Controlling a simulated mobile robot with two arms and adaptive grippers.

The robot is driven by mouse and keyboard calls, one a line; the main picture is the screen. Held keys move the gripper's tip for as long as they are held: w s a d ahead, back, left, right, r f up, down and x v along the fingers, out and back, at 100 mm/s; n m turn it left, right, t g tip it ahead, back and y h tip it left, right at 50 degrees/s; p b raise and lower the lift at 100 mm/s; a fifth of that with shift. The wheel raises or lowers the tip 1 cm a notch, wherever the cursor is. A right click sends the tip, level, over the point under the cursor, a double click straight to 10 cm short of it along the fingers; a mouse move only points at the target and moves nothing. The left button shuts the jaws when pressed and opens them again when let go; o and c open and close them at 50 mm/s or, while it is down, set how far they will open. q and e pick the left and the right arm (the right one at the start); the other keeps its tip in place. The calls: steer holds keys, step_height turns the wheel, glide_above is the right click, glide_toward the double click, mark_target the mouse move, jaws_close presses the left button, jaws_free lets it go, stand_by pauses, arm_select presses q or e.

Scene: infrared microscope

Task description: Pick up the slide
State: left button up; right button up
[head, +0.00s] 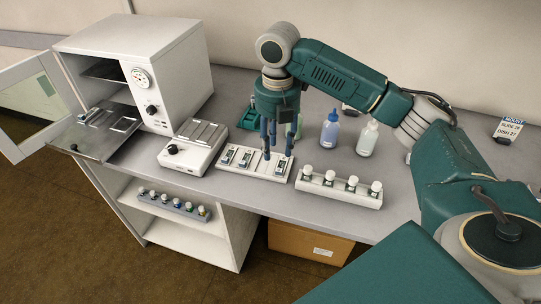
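A white slide tray (257,175) lies on the grey bench and holds several small slides. One slide (227,156) is at its left end and another slide (245,159) is beside it. A further slide (280,167) shows near the right end, partly behind the fingers. My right gripper (277,155) points down over the right half of the tray, with its blue fingers apart. No slide shows between the fingers; whether the tips touch anything is unclear. My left gripper is out of the picture.
A rack of white-capped vials (338,190) stands right of the tray. A white device (190,154) stands left, beside an open oven (150,60) with its shelf pulled out. Blue (329,131) and white (367,140) bottles stand behind.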

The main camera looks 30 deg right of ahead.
steer(key=w, duration=0.1)
steer(key=p, duration=0.1)
glide_above(279, 170)
steer(key=f, duration=0.5)
steer(key=shift+s+a, duration=0.1)
steer(key=shift+a, duration=0.15)
steer(key=f, duration=0.1)
steer(key=f+p, duration=0.2)
steer(key=shift+d+f, duration=0.25)
steer(key=shift+f, duration=0.6)
steer(key=c, duration=0.8)
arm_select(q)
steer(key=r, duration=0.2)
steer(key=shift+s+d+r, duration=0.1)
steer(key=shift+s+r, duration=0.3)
arm_select(e)
steer(key=shift+c, duration=0.6)
